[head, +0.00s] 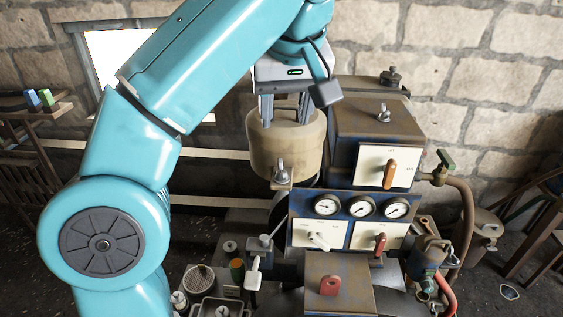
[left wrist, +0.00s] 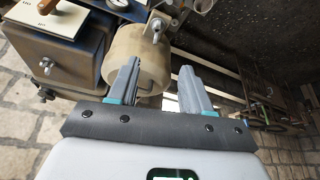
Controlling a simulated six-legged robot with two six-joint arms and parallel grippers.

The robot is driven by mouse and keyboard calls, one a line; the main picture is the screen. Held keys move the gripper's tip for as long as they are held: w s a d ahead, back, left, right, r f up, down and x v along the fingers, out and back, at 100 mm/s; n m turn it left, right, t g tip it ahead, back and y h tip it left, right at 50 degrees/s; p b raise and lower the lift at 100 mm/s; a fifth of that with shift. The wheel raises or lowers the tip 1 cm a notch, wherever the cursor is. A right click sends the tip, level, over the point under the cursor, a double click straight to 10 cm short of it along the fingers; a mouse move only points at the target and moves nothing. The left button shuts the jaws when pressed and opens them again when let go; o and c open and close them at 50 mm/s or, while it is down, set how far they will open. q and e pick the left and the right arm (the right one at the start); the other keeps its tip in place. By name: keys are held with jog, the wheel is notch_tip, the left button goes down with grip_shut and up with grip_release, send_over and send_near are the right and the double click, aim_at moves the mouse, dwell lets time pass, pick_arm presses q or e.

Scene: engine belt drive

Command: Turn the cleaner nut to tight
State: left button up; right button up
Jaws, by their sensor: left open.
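My left gripper (head: 285,121) is open and points down over the top of a tan drum-shaped canister (head: 287,155), which looks like the cleaner. Its two grey fingers stand apart at the drum's top; in the left wrist view the gripper (left wrist: 160,68) shows nothing clearly held, with the drum (left wrist: 118,62) beyond the fingers. I cannot make out a nut on the drum's top; the fingers may hide it. A metal wing nut (head: 281,171) sits on a bracket at the drum's front, below the fingers. My right gripper is not in view.
Right of the drum stands a brown box (head: 378,118) with a wing nut on top and an orange-handled lever (head: 389,174). Below are several gauges (head: 361,207), a white lever (head: 319,240) and a red lever (head: 380,243). A stone wall is behind.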

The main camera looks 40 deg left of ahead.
pick_arm(q)
jog(key=b, duration=0.2)
send_near(281, 173)
jog(key=x, duration=0.3)
jog(key=b+x, duration=0.1)
jog(key=x, duration=0.2)
jog(key=w+x, duration=0.1)
jog(key=x, duration=0.2)
jog(key=shift+a+r, duration=0.2)
jog(key=shift+r, duration=0.05)
jog(key=shift+a+f, duration=0.3)
jog(key=shift+f, duration=0.05)
jog(key=shift+s+d+r, duration=0.1)
jog(key=shift+d, duration=0.05)
